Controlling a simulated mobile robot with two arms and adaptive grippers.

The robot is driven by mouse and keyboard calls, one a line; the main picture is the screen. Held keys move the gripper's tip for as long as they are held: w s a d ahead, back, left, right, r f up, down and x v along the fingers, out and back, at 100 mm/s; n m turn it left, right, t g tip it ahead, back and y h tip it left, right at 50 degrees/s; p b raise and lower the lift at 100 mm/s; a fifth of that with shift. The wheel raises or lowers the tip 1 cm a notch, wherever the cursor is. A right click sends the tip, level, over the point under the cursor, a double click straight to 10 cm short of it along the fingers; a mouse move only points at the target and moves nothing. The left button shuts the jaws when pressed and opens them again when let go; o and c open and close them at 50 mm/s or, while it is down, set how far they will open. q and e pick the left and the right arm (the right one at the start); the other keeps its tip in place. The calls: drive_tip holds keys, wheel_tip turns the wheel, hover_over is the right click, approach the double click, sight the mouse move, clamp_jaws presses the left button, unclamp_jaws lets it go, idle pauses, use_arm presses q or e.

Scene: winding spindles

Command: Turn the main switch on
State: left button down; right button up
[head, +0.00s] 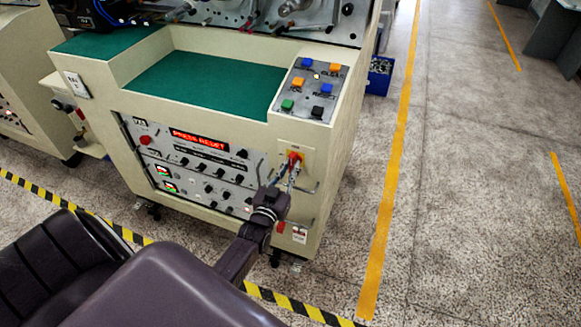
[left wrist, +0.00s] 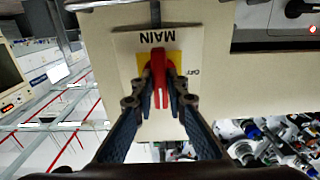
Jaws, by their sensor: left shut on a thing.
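The main switch is a red rotary handle (head: 294,157) on a yellow plate, on the cream front of the machine, right of the control panel. In the left wrist view the red handle (left wrist: 158,64) stands about upright in the picture, on a yellow plate (left wrist: 173,60) under an upside-down "MAIN" label (left wrist: 152,38). An "OFF" label (left wrist: 194,72) is right of it. My left gripper (head: 291,170) reaches it from below; its two dark fingers (left wrist: 160,97) are shut on the handle, one on each side. My right gripper is in neither view.
The control panel (head: 190,165) has knobs and a red display reading "PRESS RESET". A panel of coloured buttons (head: 310,88) is on top, beside a green work surface (head: 205,80). The floor (head: 470,200) to the right is clear, with a yellow line.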

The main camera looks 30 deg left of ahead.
use_arm(q)
drive_tip(key=shift+f, duration=0.1)
drive_tip(key=c, duration=1.9)
unclamp_jaws()
drive_tip(key=shift+c, duration=0.2)
drive_tip(key=v, duration=1.2)
drive_tip(key=s+d+f+m+g+h, duration=0.1)
drive_tip(key=s+d+f+g, duration=0.3)
drive_tip(key=f, duration=0.6)
drive_tip(key=s+d+f+m+g+h, duration=0.1)
drive_tip(key=s+d+f+g+h, duration=0.3)
drive_tip(key=f, duration=0.6)
drive_tip(key=s+d+f+m+g+y, duration=0.1)
drive_tip(key=s+d+f, duration=0.1)
drive_tip(key=s+f, duration=0.6)
drive_tip(key=s+f+m+g, duration=0.1)
drive_tip(key=s+f+g, duration=0.2)
drive_tip(key=s+f, duration=0.4)
drive_tip(key=s+d+f+m+g, duration=0.1)
drive_tip(key=s+f+g, duration=0.3)
drive_tip(key=s, duration=1.2)
wheel_tip(320, 180, down, 4)
drive_tip(key=shift+s+d+f, duration=0.2)
drive_tip(key=shift+s+d, duration=0.05)
drive_tip(key=shift+s, duration=0.1)
